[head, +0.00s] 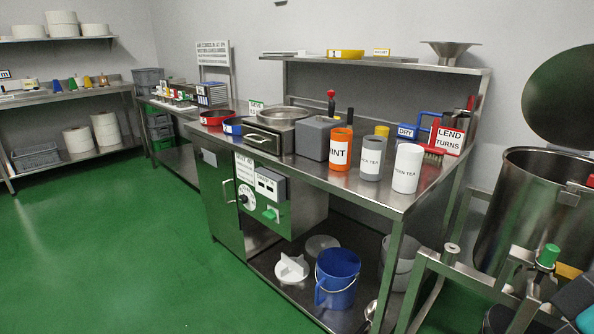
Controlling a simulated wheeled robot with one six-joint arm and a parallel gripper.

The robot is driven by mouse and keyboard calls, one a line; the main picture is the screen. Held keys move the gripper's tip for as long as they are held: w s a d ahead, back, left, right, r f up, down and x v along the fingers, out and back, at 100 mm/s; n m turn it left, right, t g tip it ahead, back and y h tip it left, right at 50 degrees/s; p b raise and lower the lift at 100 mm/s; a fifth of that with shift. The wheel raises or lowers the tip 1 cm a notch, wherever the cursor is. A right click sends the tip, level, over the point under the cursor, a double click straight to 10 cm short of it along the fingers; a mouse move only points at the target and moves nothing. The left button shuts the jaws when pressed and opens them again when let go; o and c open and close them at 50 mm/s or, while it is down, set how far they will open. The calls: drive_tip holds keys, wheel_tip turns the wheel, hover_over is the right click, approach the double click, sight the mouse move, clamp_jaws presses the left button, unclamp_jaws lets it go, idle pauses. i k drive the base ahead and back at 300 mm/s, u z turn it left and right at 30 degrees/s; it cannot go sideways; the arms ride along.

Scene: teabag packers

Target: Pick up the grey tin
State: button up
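A grey cylindrical tin (372,172) stands upright near the front edge of the steel bench (385,196). Its white label ends in "CK TEA"; the start of the label is turned out of sight. An orange tin (340,152) with a label ending in "INT" stands close on its left. A white tin (407,169) with a label ending in "EEN TEA" stands close on its right. A yellow-topped item (382,130) shows behind the grey tin, mostly hidden. My gripper is not in view.
A grey box (313,139) stands left of the tins. A red brush (434,154) and a "LEND TURNS" sign (448,138) are behind the white tin. A raised shelf (390,64) runs above the bench's back. A large steel drum (537,215) is at right. Green floor is open at left.

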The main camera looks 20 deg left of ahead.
sight(374, 147)
drive_tip(key=u, duration=0.7)
drive_tip(key=k, duration=0.95)
drive_tip(key=u, duration=1)
drive_tip(key=i, duration=1.75)
drive_tip(key=z, duration=1.3)
drive_tip(key=i, duration=0.7)
drive_tip(key=z, duration=0.65)
